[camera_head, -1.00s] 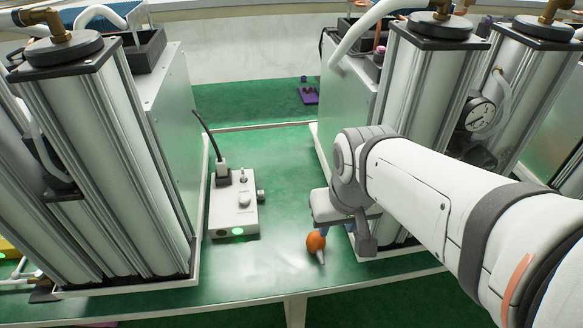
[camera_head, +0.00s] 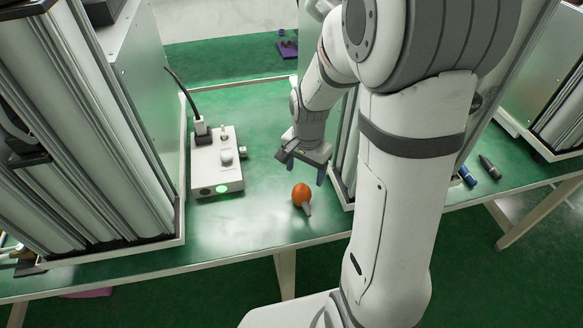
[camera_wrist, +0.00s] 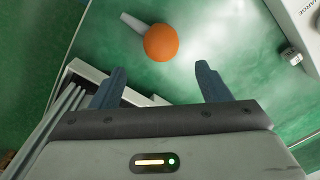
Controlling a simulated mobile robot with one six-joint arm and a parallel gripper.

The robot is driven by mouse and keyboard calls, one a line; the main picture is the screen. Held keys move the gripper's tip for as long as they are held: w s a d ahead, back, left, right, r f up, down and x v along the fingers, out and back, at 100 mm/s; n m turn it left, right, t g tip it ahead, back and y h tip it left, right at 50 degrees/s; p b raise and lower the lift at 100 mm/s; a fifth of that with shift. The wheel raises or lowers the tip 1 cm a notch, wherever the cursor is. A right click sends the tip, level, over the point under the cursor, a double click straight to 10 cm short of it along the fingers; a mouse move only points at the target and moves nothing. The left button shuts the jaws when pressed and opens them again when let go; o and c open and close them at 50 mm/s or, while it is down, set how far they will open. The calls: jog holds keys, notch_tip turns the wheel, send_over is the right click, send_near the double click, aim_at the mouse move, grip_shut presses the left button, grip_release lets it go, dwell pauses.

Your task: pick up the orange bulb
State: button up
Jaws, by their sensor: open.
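The orange bulb (camera_head: 301,193) lies on the green tabletop near its front edge, its grey-white stem pointing toward that edge. In the wrist view the bulb (camera_wrist: 161,42) lies ahead of the fingertips, nearly centred between them, with its stem to the upper left. My gripper (camera_head: 306,171) is just behind the bulb in the head view and apart from it. In the wrist view my gripper (camera_wrist: 160,78) has its two blue-grey fingers spread wide with nothing between them.
A white control box (camera_head: 217,163) with a lit green button stands left of the bulb. Tall metal column units stand on both sides, the left one (camera_head: 75,130) in a white-rimmed tray. Two small dark cylinders (camera_head: 478,171) lie at the right. Green table is clear around the bulb.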

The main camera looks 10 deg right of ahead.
aim_at(302, 187)
jog(key=shift+w+f+m, duration=0.2)
jog(key=shift+w+f, duration=0.05)
jog(key=shift+f, duration=0.35)
jog(key=shift+w+f+m, duration=0.2)
jog(key=shift+f, duration=0.4)
jog(key=f, duration=0.7)
jog(key=shift+s+a+f, duration=0.3)
jog(key=shift+s, duration=0.05)
jog(key=shift+c, duration=0.2)
jog(key=c, duration=0.7)
